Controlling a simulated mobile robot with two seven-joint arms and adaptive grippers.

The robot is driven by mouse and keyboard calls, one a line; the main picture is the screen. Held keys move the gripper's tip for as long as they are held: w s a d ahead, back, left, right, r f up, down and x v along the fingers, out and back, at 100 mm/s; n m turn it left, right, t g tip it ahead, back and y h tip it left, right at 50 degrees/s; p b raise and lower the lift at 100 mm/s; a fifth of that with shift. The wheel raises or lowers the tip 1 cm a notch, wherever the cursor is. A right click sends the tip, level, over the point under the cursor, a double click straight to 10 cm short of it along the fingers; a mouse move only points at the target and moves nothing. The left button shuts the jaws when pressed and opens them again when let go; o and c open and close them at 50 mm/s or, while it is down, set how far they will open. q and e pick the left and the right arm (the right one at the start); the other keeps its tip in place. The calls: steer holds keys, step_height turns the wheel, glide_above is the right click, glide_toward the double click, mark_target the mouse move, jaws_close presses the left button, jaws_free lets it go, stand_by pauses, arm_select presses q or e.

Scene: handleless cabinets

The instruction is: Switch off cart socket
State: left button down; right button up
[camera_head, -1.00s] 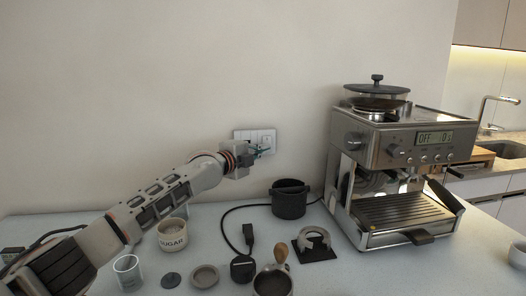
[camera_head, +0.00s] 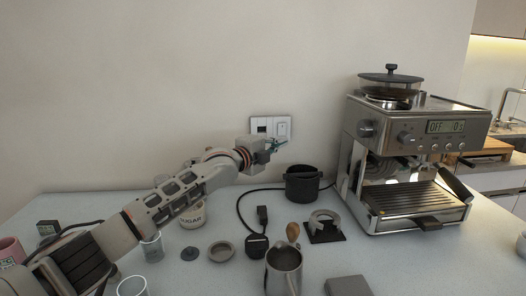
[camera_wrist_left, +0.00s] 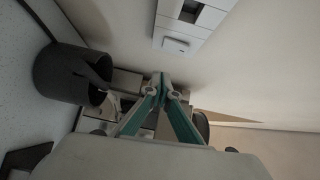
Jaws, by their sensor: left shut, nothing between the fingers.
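The cart socket is a white wall plate (camera_head: 262,128) above the worktop, with a dark outlet on its left and a white rocker switch (camera_head: 282,129) on its right. In the left wrist view the switch (camera_wrist_left: 176,45) is at the top, beside the dark outlet (camera_wrist_left: 190,11). I cannot tell which way the rocker is tipped. My left gripper (camera_head: 280,145) is just below the switch. Its teal fingers are shut at the tips (camera_wrist_left: 161,80) and hold nothing. In the left wrist view the tips are apart from the switch in the picture. My right gripper is not in view.
A coffee machine (camera_head: 408,160) showing "OFF" stands at the right. A black knock box (camera_head: 302,186) sits below the socket. A sugar bowl (camera_head: 192,216), a metal jug (camera_head: 284,270), a tamping stand (camera_head: 325,228) and small cups crowd the worktop. The wall around the socket is bare.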

arm_select(q)
steer(key=f+p+v, duration=0.1)
steer(key=v, duration=0.7)
steer(key=shift+a+f, duration=0.25)
steer(key=shift+a, duration=0.15)
